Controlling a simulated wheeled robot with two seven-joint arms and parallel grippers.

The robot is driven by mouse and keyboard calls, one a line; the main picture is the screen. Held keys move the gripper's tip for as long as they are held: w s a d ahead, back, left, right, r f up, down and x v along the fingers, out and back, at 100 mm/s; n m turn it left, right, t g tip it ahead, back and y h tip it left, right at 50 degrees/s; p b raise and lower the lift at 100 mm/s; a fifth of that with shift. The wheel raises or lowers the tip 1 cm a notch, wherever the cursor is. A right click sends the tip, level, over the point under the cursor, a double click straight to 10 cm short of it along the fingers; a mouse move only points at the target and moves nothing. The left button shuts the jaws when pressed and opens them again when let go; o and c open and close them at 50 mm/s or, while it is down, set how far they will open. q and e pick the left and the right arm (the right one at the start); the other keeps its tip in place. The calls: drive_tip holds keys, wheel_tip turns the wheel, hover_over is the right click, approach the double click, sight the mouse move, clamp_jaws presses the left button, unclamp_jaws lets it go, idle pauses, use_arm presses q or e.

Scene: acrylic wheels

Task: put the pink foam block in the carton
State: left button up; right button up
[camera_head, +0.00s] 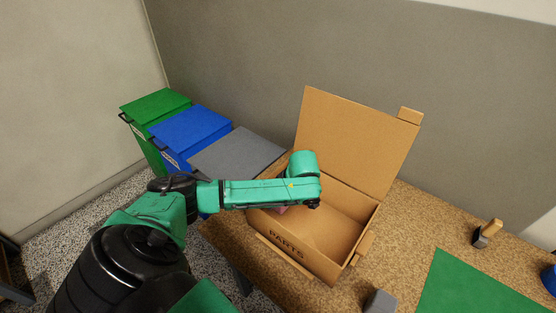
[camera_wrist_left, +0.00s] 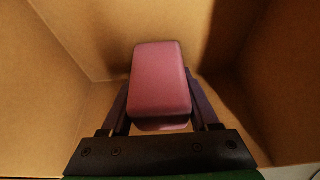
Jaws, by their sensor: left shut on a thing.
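The open brown carton (camera_head: 325,268), marked PARTS, stands on the table with its lid raised at the back. My left arm reaches over its left side. My left gripper (camera_wrist_left: 160,112) is inside the carton, shut on the pink foam block (camera_wrist_left: 161,78), with one dark finger on each side. A small part of the pink block (camera_head: 282,210) shows under my arm in the head view; the arm hides the rest and the fingers. Carton walls surround the block in the wrist view. I cannot tell whether it touches the carton floor. My right gripper is not in view.
On the table to the right are a wooden-handled tool (camera_head: 487,233), a green mat (camera_head: 470,285), a grey block (camera_head: 380,301) and a blue object (camera_head: 549,279) at the edge. Green (camera_head: 155,103), blue (camera_head: 192,132) and grey (camera_head: 237,153) bins stand behind, left of the carton.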

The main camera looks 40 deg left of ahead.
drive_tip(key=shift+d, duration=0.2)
use_arm(q)
drive_tip(key=o, duration=1.3)
drive_tip(key=shift+f, duration=0.1)
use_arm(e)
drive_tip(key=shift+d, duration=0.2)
use_arm(q)
drive_tip(key=v, duration=0.8)
drive_tip(key=shift+r, duration=0.35)
drive_tip(key=p+v, duration=0.2)
drive_tip(key=v, duration=0.1)
drive_tip(key=shift+d+r, duration=0.2)
drive_tip(key=shift+r, duration=0.15)
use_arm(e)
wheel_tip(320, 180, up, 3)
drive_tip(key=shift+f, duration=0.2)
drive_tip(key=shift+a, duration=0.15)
